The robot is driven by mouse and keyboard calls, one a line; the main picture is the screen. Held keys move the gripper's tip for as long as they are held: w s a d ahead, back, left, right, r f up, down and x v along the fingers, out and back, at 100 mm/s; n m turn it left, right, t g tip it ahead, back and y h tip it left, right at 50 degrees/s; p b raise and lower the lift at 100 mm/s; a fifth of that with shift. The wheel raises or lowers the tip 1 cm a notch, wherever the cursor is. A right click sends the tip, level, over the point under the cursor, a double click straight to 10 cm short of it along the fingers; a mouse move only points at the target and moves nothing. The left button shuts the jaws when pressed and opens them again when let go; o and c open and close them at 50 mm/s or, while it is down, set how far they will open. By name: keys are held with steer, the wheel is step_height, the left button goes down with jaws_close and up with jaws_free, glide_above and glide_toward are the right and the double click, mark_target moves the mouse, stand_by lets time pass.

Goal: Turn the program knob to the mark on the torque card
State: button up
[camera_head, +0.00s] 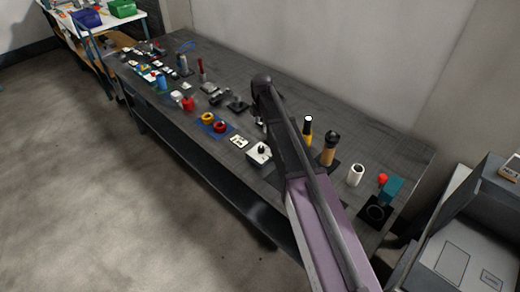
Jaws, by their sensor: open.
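A small white box with a black knob (260,149) on its top stands near the front edge of the long dark workbench; I take this as the program knob. A small white card with dark marks (239,141) lies just left of the box, likely the torque card; its mark is too small to read. My arm reaches up from the lower right. My gripper (263,124) hangs above and behind the knob, apart from it. It is open, small and partly hidden by my arm.
On the workbench (330,110), red and yellow rings (213,123) lie on a blue mat left of the card. A yellow-and-black bottle (307,131), a wooden-bodied tool (329,150) and a white cylinder (355,175) stand right of my arm. Many small items fill the far left.

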mark_target(261, 148)
steer(key=shift+f, duration=0.2)
step_height(261, 148, down, 13)
steer(key=b, duration=1.3)
steer(key=shift+f+b, duration=0.2)
steer(key=shift+b, duration=0.2)
jaws_close()
steer(key=shift+a, duration=0.15)
stand_by(0.3)
